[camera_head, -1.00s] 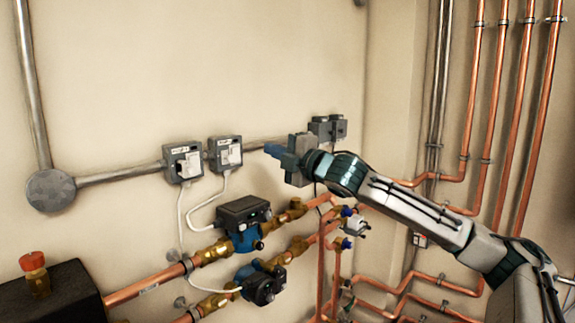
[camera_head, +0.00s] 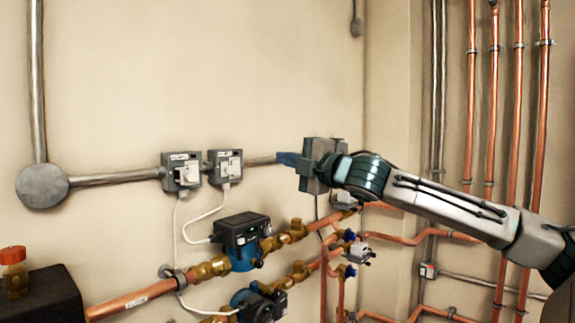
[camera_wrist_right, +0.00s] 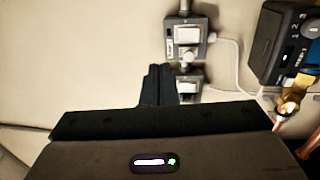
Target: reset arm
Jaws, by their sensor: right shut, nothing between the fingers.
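My right arm comes in from the right in the head view. Its gripper (camera_head: 287,159) points left, in front of the wall, to the right of the two grey switch boxes and apart from them. The blue fingers are together with nothing between them. In the right wrist view the shut fingers (camera_wrist_right: 158,86) point up the picture. One switch box (camera_wrist_right: 187,38) stands above and right of them, and a second box (camera_wrist_right: 188,88) is just right of the fingertips. My left gripper shows in neither view.
Two switch boxes, left (camera_head: 182,172) and right (camera_head: 226,167), sit on a grey conduit with white cables. Below are a dark upper pump (camera_head: 243,232), a lower pump (camera_head: 258,303) and copper pipes. A valve with a white body (camera_head: 357,251) is beneath my arm.

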